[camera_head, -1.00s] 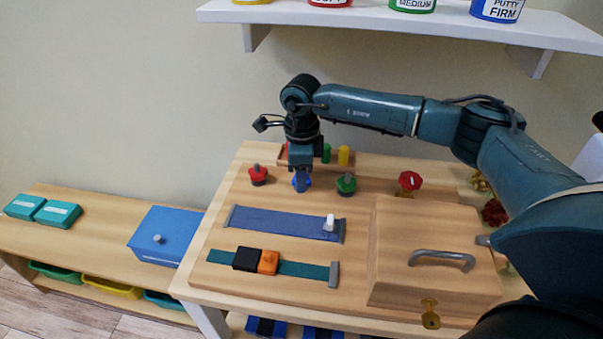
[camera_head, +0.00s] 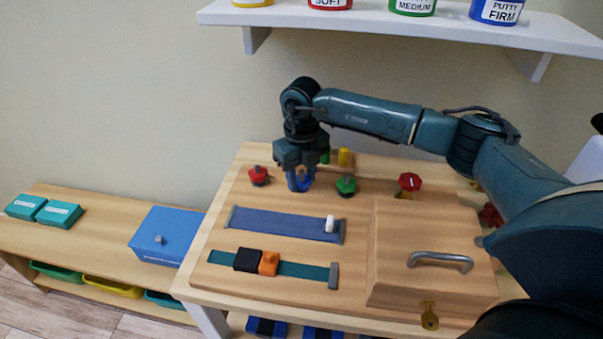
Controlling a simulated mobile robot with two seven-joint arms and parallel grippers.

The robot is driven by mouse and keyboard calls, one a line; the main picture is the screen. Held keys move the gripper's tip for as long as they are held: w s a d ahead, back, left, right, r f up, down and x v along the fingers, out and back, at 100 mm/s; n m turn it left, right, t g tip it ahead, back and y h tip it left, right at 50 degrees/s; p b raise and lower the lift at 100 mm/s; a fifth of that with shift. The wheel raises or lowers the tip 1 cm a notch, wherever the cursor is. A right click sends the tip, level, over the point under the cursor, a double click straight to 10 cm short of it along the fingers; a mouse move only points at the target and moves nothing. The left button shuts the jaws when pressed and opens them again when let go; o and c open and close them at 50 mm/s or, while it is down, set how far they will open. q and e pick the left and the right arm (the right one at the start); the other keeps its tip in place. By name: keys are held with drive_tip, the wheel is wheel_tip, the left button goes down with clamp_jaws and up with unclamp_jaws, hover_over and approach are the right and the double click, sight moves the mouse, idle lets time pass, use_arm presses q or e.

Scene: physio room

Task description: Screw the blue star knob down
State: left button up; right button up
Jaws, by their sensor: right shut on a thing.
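The blue star knob (camera_head: 299,183) stands on the wooden board between the red knob (camera_head: 259,177) and the green knob (camera_head: 346,186). My right gripper (camera_head: 297,180) points down from above and is shut on the blue knob, with a finger on either side of it. The gripper hides the knob's upper part, and the thread under it cannot be made out. My left gripper is not in view.
A wooden box with a metal handle (camera_head: 440,261) stands at the right of the board. A red knob on a brass stem (camera_head: 409,182) is behind it. A blue strip with a white slider (camera_head: 330,223) and a buckled strap lie in front. A shelf (camera_head: 400,23) with tubs hangs above.

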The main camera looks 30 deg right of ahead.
sight(302, 180)
drive_tip(key=m, duration=0.3)
drive_tip(key=m+p, duration=0.1)
drive_tip(key=m, duration=0.1)
drive_tip(key=shift+w+r, duration=0.1)
drive_tip(key=shift+r, duration=0.15)
drive_tip(key=shift+m+p, duration=0.4)
drive_tip(key=shift+m, duration=1.3)
drive_tip(key=shift+w, duration=0.1)
drive_tip(key=o, duration=1)
drive_tip(key=shift+f, duration=0.1)
drive_tip(key=shift+s, duration=0.2)
wheel_tip(302, 180, up, 8)
drive_tip(key=shift+f, duration=0.2)
drive_tip(key=shift+f, duration=0.1)
